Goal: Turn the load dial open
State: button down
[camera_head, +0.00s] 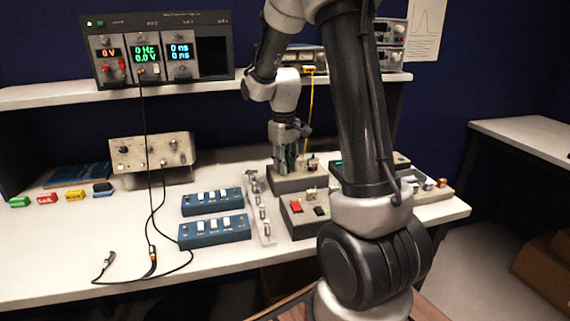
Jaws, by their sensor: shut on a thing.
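My gripper (290,162) points down at the back middle of the bench, over a low grey box (290,185) with small fittings on top. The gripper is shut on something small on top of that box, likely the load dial. The dial itself is hidden by the fingers and too small to make out, so its angle cannot be told. A yellow cable (309,105) hangs down behind the gripper to the box area.
Two blue switch boxes (215,230) and a metal strip (260,208) lie left of the grey box. A box with a red switch (296,206) stands in front. A beige instrument (152,155) with black cables is further left. A shelf (50,97) overhangs the bench.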

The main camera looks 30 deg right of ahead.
jog(key=shift+n, duration=1.2)
jog(key=c, duration=1.2)
grip_release()
notch_tip(320, 180, up, 12)
jog(key=shift+a, duration=0.15)
